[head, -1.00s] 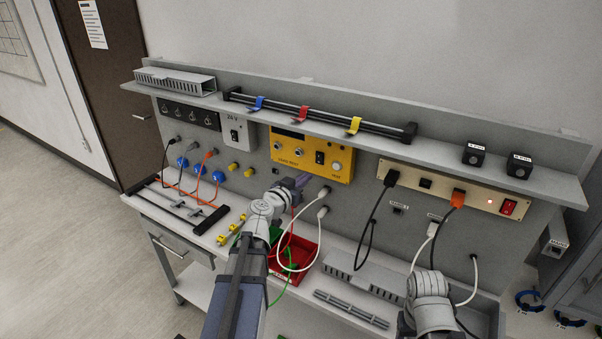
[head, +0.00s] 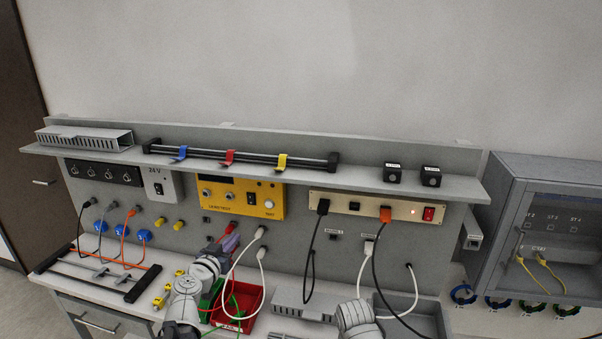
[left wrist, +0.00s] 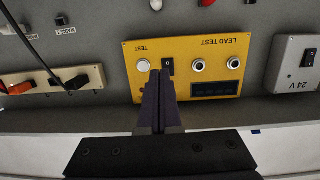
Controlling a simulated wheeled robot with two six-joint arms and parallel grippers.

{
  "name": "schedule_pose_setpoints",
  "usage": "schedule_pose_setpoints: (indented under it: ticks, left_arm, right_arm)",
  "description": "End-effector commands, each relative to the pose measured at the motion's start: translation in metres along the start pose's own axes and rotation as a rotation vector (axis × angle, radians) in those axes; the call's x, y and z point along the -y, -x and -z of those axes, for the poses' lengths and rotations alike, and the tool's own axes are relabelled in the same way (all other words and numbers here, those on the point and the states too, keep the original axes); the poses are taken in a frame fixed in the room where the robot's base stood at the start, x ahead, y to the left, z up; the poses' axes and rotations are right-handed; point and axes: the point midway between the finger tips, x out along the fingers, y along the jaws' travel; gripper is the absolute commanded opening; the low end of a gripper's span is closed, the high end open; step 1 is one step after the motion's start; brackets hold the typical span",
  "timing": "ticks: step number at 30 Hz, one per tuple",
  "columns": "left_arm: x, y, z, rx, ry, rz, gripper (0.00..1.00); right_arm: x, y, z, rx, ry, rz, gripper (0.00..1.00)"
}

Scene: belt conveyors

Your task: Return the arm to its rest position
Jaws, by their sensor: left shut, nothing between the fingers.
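My left arm rises from the bottom of the head view. Its gripper (head: 230,236), with dark purple fingers, is shut and empty in front of the grey panel, just below the yellow lead-test box (head: 243,198) in the picture. In the left wrist view the closed fingers (left wrist: 160,76) overlap the lower edge of the yellow box (left wrist: 190,48), and nothing is between them. I cannot tell whether they touch the panel. My right arm shows only as a white-grey wrist part at the bottom of the head view; its fingers are not visible.
White cables (head: 262,262) hang close to the right of my left gripper. A red bin (head: 246,322) and a green bin are below it. A socket strip (head: 360,208) with plugged cables is to the right. A shelf (head: 360,173) juts out above.

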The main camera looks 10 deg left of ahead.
Motion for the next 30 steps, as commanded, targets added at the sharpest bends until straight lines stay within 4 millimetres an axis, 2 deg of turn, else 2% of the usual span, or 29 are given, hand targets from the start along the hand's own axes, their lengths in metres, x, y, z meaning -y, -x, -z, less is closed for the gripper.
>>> schedule_pose_setpoints:
  ticks: [2, 5, 6, 8, 9, 12, 15, 18, 22, 25, 30]
  left_arm:
    - [-0.028, -0.005, -0.010, 0.039, -0.004, -0.069, 0.00]
    - [-0.083, -0.009, -0.034, 0.142, -0.006, -0.206, 0.00]
    - [-0.109, -0.008, -0.048, 0.203, -0.008, -0.268, 0.00]
    - [-0.147, -0.002, -0.072, 0.311, -0.012, -0.353, 0.00]
    - [-0.170, 0.004, -0.089, 0.391, -0.017, -0.403, 0.00]
    - [-0.221, 0.030, -0.136, 0.626, -0.040, -0.493, 0.00]
    - [-0.256, 0.069, -0.183, 0.905, -0.084, -0.506, 0.00]
    - [-0.267, 0.107, -0.217, 1.148, -0.141, -0.425, 0.00]
    - [-0.263, 0.144, -0.237, 1.354, -0.207, -0.263, 0.00]
    - [-0.257, 0.161, -0.241, 1.433, -0.241, -0.155, 0.00]
    - [-0.252, 0.171, -0.241, 1.477, -0.260, -0.072, 0.00]
  right_arm:
    - [0.000, -0.002, 0.000, 0.000, 0.000, 0.000, 0.62]
    - [0.001, -0.005, 0.000, 0.000, 0.000, 0.000, 0.62]
    - [0.001, -0.007, 0.000, 0.000, 0.000, 0.000, 0.62]
    - [0.001, -0.009, 0.001, 0.000, 0.000, 0.000, 0.62]
    - [0.001, -0.010, 0.001, 0.000, 0.000, 0.000, 0.62]
    - [0.001, -0.014, 0.001, 0.000, 0.000, 0.000, 0.62]
    - [0.002, -0.018, 0.001, 0.000, -0.001, 0.000, 0.62]
    - [0.002, -0.022, 0.001, 0.000, -0.001, 0.000, 0.62]
    - [0.002, -0.025, 0.001, 0.000, -0.001, 0.000, 0.62]
    - [0.003, -0.026, 0.002, 0.000, -0.001, 0.000, 0.62]
    - [0.003, -0.026, 0.002, 0.000, -0.001, 0.000, 0.62]
